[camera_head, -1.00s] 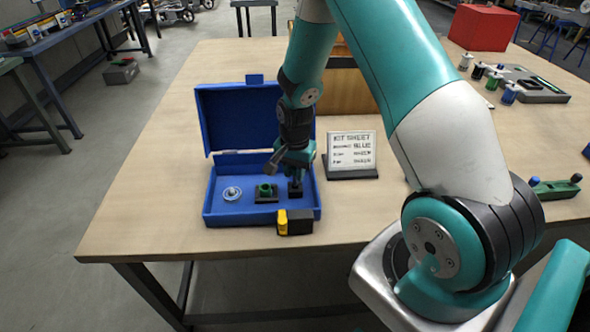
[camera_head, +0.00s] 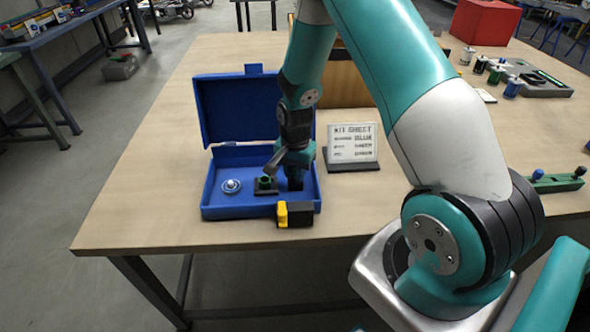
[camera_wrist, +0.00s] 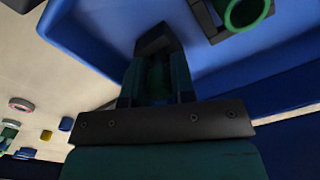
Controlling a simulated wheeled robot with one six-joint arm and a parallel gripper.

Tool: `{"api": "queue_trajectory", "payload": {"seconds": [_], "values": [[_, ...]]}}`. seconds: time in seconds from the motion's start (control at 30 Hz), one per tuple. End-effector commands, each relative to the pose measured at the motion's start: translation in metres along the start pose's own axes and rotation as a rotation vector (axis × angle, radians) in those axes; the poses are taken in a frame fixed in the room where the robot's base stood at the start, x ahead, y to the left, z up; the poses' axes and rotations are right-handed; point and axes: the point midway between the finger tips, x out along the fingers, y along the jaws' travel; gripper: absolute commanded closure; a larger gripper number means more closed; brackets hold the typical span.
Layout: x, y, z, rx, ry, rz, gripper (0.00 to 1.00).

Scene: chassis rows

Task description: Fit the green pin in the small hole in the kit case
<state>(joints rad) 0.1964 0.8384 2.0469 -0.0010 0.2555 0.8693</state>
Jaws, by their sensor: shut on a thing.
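The blue kit case (camera_head: 225,211) lies open on the table, its lid tilted up at the back. My gripper (camera_head: 295,182) points down inside the case at its right end. In the wrist view my gripper (camera_wrist: 157,85) is shut on the green pin (camera_wrist: 156,78), which is dark and mostly hidden between the fingers. A black block (camera_wrist: 152,38) sits at the fingertips on the case floor. Its hole is hidden, so I cannot tell whether the pin is in it. A green ring in a black holder (camera_head: 265,184) sits to the left, and it also shows in the wrist view (camera_wrist: 243,14).
A silver round part (camera_head: 231,186) sits at the case's left. A black and yellow block (camera_head: 295,214) stands against the case's front. The kit sheet sign (camera_head: 352,146) stands close to the right. Spools (camera_head: 513,87) and a red box (camera_head: 483,27) are at the far right.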

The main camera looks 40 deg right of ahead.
Motion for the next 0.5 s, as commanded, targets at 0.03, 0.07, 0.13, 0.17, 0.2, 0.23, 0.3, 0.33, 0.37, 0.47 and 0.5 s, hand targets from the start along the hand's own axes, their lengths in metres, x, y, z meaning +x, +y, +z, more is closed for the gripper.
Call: {"api": "queue_trajectory", "payload": {"seconds": [0.03, 0.07, 0.13, 0.17, 0.2, 0.23, 0.3, 0.33, 0.37, 0.47, 0.5], "values": [[0.0004, -0.0001, -0.0001, 0.000, 0.000, 0.000, 0.69], [0.0001, -0.0001, -0.0001, 0.000, 0.000, 0.000, 0.62], [0.0000, -0.0001, -0.0001, 0.000, 0.000, 0.000, 0.46], [0.0000, -0.0001, -0.0001, 0.000, 0.000, 0.000, 0.46], [0.0000, -0.0001, -0.0001, 0.000, 0.000, 0.000, 0.46], [0.0000, 0.0000, 0.0000, 0.000, 0.000, 0.000, 0.46], [0.0000, 0.0000, 0.0000, 0.000, 0.000, 0.000, 0.46], [0.0000, 0.0000, 0.0000, 0.000, 0.000, 0.000, 0.46], [0.0000, 0.0000, 0.0000, 0.000, 0.000, 0.000, 0.46], [-0.0030, -0.0003, -0.0002, 0.000, 0.001, -0.001, 0.46], [-0.0060, -0.0004, -0.0004, 0.000, 0.001, -0.001, 0.46]]}}
